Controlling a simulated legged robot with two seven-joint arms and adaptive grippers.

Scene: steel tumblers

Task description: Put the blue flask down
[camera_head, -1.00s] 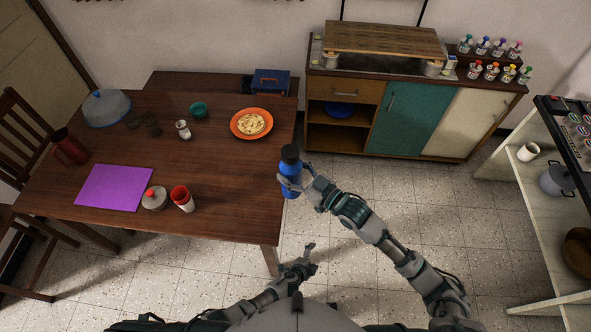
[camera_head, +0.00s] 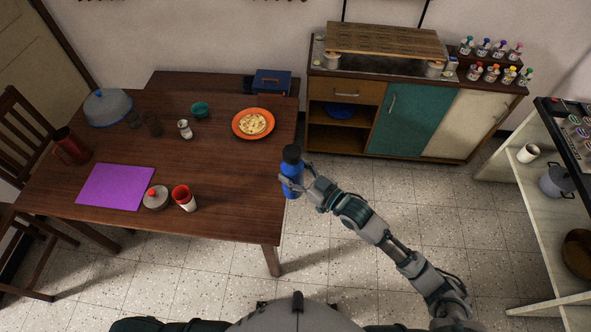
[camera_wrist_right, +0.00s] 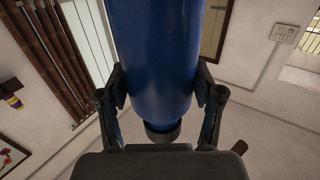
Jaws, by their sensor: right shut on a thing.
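The blue flask (camera_head: 291,180) with a black cap is upright at the right edge of the wooden table (camera_head: 235,205) in the head view. My right gripper (camera_head: 296,182) is shut on it from the right. In the right wrist view the blue flask (camera_wrist_right: 158,60) fills the middle, between the two dark fingers of my right gripper (camera_wrist_right: 160,100). The head view does not clearly show whether its base touches the table. My left gripper is not in view.
The table's right front area is bare.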

